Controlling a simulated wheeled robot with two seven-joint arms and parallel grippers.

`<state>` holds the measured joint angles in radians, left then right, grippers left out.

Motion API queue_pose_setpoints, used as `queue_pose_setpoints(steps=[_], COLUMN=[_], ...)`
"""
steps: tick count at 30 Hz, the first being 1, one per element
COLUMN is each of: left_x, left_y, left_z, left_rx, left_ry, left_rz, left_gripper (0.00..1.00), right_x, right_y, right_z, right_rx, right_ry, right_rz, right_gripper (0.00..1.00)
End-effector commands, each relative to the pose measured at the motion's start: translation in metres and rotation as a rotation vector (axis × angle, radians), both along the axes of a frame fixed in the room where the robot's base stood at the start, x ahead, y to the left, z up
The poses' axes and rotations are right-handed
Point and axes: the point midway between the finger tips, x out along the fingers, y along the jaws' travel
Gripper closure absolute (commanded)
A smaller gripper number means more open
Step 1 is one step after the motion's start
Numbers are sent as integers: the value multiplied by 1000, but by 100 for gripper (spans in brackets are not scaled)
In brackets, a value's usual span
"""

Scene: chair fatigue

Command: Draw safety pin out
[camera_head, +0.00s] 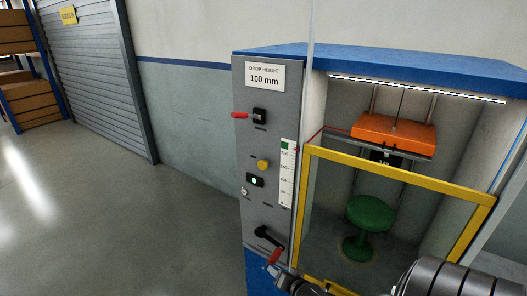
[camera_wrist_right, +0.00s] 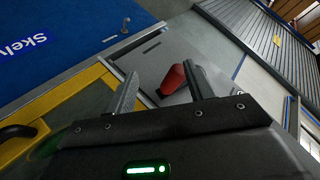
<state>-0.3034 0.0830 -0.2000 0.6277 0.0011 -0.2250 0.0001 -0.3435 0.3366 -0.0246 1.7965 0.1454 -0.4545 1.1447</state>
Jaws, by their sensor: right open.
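The drop-test cabinet's grey panel (camera_head: 273,215) faces me. A red-gripped black lever (camera_head: 272,255) is low on it. A red handle (camera_head: 240,115) on a black block sticks out to the left higher up. No part is labelled as the safety pin, so I cannot tell which it is. My right gripper (camera_head: 276,272) is just below the lower lever. In the right wrist view its fingers (camera_wrist_right: 161,78) are open, and a red grip (camera_wrist_right: 174,79) shows between them; contact cannot be told. My left gripper is out of view.
A yellow guard frame (camera_head: 400,174) crosses the cabinet front. Behind it hang an orange weight (camera_head: 392,131) and, below, a green stool (camera_head: 369,212). A yellow knob (camera_head: 263,164) sits mid-panel. The floor (camera_head: 120,215) to the left is clear.

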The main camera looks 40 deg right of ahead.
Motion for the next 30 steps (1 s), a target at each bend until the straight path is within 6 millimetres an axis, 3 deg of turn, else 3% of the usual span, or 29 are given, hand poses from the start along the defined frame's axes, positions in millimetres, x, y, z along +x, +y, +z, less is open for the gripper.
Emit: queue_pose_setpoints(steps=[1,3,6,9,12,16,23,30], left_x=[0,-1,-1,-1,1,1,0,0], left_y=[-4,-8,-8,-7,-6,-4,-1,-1], left_z=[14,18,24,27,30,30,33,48], left_rx=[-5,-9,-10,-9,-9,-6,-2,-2], left_ry=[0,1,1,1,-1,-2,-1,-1], left_rz=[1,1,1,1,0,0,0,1], left_gripper=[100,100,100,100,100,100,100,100], right_x=[18,36,52,57,58,57,63,101], right_y=[-10,-23,-37,-43,-46,-47,-48,-52], right_z=[65,127,202,259,295,314,319,331], right_rx=[86,234,438,602,715,783,795,793], right_ry=[-135,-320,-543,-697,-789,-838,-846,-846], right_rz=[-46,-99,-120,-98,-70,-48,-46,-46], right_gripper=[47,47,47,47,47,47,47,47])
